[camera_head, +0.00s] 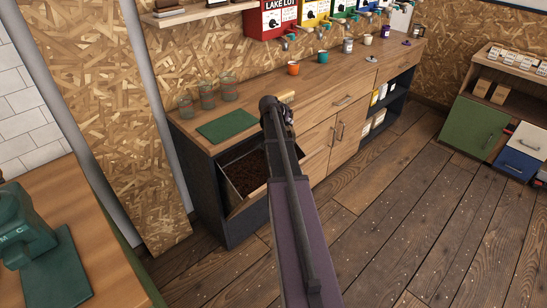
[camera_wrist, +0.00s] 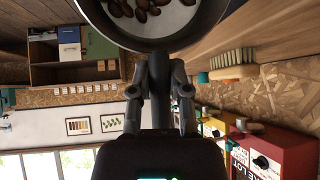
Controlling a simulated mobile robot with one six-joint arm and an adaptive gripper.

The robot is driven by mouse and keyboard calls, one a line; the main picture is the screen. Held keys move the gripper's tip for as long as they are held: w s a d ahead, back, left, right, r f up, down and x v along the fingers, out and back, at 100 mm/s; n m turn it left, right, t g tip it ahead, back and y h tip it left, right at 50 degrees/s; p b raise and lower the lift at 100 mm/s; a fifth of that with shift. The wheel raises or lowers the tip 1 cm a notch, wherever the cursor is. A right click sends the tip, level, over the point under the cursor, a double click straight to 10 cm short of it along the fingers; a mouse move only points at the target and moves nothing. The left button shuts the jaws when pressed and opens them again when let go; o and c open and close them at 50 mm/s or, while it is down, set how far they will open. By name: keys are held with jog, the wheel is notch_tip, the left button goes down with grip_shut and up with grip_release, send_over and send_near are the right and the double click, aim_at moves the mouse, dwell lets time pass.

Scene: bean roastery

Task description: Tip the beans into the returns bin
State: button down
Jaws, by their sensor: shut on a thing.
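My gripper (camera_wrist: 160,85) is shut on a dark cup (camera_wrist: 160,42) with a pale inside. Several brown beans (camera_wrist: 140,12) lie in it, and its far part is cut off by the top edge of the wrist view. In the head view my gripper (camera_head: 276,108) is over the counter's front edge, right of the green mat, and I cannot make out the cup clearly there. The returns bin (camera_head: 233,196) seems to be the tilted-out dark bin in the counter's left end, with dark beans inside. My arm covers its right side. My gripper is above and beyond it.
The green mat (camera_head: 228,125) lies on the wooden counter (camera_head: 262,92), with glasses (camera_head: 206,98) behind it. A brush (camera_head: 286,97) lies right of my gripper. An orange cup (camera_head: 293,68) and other cups stand under the dispensers (camera_head: 272,18). The floor (camera_head: 400,200) at right is clear.

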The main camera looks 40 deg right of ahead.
jog(key=shift+a+r+h+b, duration=0.2)
jog(key=shift+a+h+b, duration=0.1)
jog(key=shift+a+h, duration=0.2)
dwell(0.3)
jog(key=shift+s+a+r+h+b, duration=0.1)
jog(key=shift+a+h+b, duration=0.35)
jog(key=shift+a, duration=0.35)
jog(key=shift+s+a+r+h+b, duration=0.1)
jog(key=shift+a+h+b, duration=0.35)
jog(key=shift+a, duration=0.3)
jog(key=shift+a+r+n+t+h+b, duration=0.1)
jog(key=shift+a+n+t+h+b, duration=0.2)
jog(key=shift+a+h+b, duration=0.6)
dwell(0.8)
jog(key=shift+s+a+h+b, duration=0.1)
jog(key=shift+a+h+b, duration=0.6)
jog(key=shift+a+b, duration=0.55)
dwell(0.5)
jog(key=shift+a+f+t+h+b, duration=0.2)
jog(key=shift+a+h+b, duration=0.3)
jog(key=shift+b, duration=0.55)
jog(key=shift+a+f+t+h+b, duration=0.15)
jog(key=shift+a+h+b, duration=0.35)
jog(key=shift+b, duration=0.55)
